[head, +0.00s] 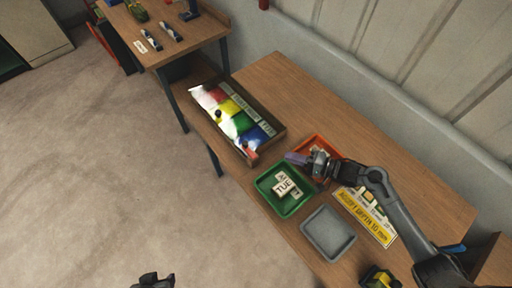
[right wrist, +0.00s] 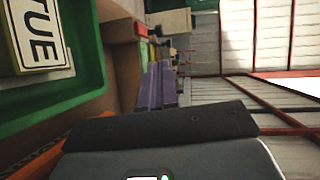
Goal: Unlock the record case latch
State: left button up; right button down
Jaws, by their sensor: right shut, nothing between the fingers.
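The record case (head: 236,122) is a shallow wooden-framed box on the table, with red, yellow, green and blue panels inside. A small red piece (head: 251,154), perhaps the latch, sits at its near right corner. A red piece also shows in the right wrist view (right wrist: 141,28). My right gripper (head: 290,157) has purple fingers, shut and empty, to the right of that corner and apart from it. The purple fingers also show in the right wrist view (right wrist: 158,85). A dark part at the bottom edge looks like my left gripper (head: 154,281); its fingers are unclear.
A green tray (head: 262,185) with "TUE" tiles (head: 285,187) lies below my right gripper. An orange tray (head: 329,143) is partly behind the gripper. A grey tray (head: 328,233) and a yellow sign (head: 362,213) lie nearer. The table's back side (head: 290,88) is clear.

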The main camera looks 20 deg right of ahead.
aim_at(249, 149)
jog(key=shift+a, duration=0.1)
jog(key=x, duration=1.4)
dwell(0.4)
